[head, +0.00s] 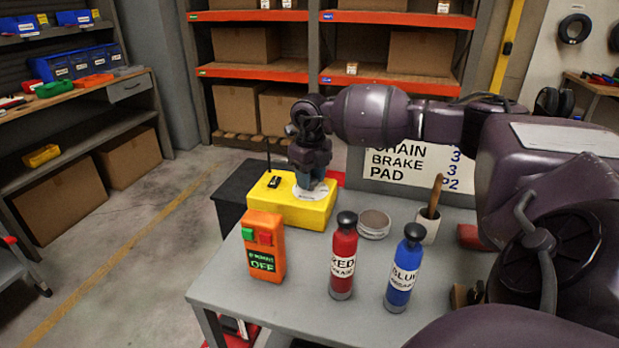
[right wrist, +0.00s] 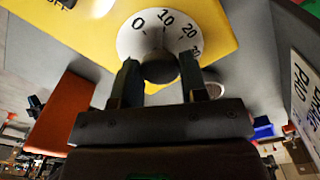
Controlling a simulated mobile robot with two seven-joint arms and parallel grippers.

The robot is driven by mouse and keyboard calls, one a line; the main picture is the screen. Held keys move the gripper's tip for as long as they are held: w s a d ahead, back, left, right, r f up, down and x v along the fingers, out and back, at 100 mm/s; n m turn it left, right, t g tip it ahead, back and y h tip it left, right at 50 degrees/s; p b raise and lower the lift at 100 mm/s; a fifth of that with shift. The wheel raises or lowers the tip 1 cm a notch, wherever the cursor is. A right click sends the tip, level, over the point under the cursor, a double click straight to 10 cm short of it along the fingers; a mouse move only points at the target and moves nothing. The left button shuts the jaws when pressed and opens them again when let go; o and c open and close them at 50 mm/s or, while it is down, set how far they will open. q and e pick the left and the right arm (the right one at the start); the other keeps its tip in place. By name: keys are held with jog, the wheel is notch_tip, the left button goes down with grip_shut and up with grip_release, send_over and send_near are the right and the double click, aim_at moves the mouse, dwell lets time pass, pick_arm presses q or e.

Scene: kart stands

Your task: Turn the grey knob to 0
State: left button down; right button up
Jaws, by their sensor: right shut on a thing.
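The yellow box (head: 290,211) stands at the back left of the grey table, with a small black switch (head: 273,182) on top. A white round dial plate (head: 311,193) lies on the box. The right wrist view shows this dial plate (right wrist: 130,42) with 0, 10, 20 and a partly cut-off number. The grey knob (right wrist: 160,67) is at its centre, between my fingers. My right gripper (head: 310,186) points down from above and is shut on the knob; it also shows in the right wrist view (right wrist: 159,76). I cannot tell where the knob's pointer stands. My left gripper is out of view.
An orange box marked OFF (head: 265,247) stands in front of the yellow box. A red bottle (head: 344,258), a blue bottle (head: 403,271), a round tin (head: 374,224) and a white cup (head: 427,227) stand to the right.

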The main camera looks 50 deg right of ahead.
jog(key=n+b, duration=0.1)
jog(key=n, duration=0.4)
jog(key=shift+n, duration=0.4)
jog(key=shift+r, duration=0.1)
dwell(0.3)
jog(key=o, duration=0.9)
notch_tip(320, 180, up, 11)
jog(key=shift+f+p, duration=0.15)
jog(key=shift+p, duration=0.3)
